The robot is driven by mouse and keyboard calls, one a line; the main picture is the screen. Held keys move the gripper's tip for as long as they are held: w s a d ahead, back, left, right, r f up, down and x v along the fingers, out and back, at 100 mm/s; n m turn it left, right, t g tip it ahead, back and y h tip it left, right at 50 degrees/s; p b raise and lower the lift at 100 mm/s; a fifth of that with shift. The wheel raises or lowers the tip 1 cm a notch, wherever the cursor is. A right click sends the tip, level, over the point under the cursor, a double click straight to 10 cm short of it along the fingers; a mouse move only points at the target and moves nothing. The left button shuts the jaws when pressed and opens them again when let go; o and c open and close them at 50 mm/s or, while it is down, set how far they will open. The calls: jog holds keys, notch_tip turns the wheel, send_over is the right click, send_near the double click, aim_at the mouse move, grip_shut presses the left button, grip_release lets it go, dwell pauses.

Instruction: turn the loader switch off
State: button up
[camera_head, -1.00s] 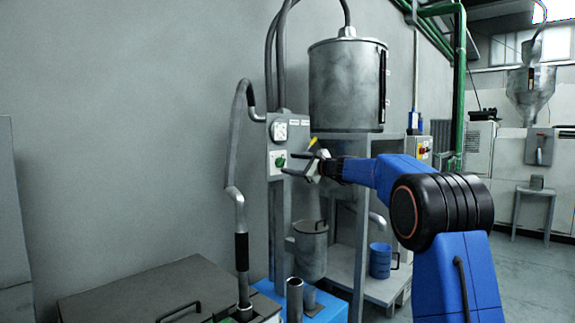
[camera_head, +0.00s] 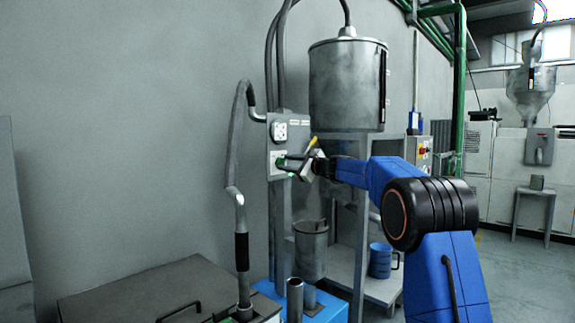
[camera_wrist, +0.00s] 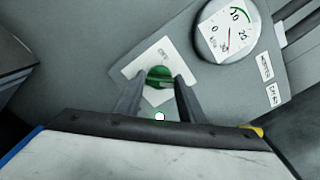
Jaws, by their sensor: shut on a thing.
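The loader switch is a green round knob (camera_wrist: 159,76) on a white plate (camera_wrist: 140,66) fixed to a grey control panel (camera_head: 288,131). My gripper (camera_wrist: 158,82) is at the knob, with its two fingers on either side of it and shut on it. In the head view my gripper (camera_head: 282,164) reaches the lower part of the panel from the right, and its fingers hide most of the knob.
A dial gauge (camera_wrist: 228,30) sits above the switch on the same panel, near small labels (camera_wrist: 266,68). A large metal hopper (camera_head: 346,86) hangs right of the panel, above my arm. A hose with a black grip (camera_head: 241,252) stands at left.

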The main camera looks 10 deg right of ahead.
jog(key=shift+n, duration=0.3)
jog(key=n, duration=0.3)
jog(key=shift+f+n, duration=0.15)
jog(key=shift+n, duration=0.15)
jog(key=n, duration=0.4)
jog(key=shift+f+n, duration=0.1)
jog(key=shift+n, duration=0.2)
jog(key=n, duration=0.4)
jog(key=shift+f, duration=0.1)
jog(key=n, duration=0.5)
jog(key=shift+f, duration=0.1)
jog(key=o, duration=1)
jog(key=shift+o, duration=0.2)
jog(key=shift+d, duration=0.1)
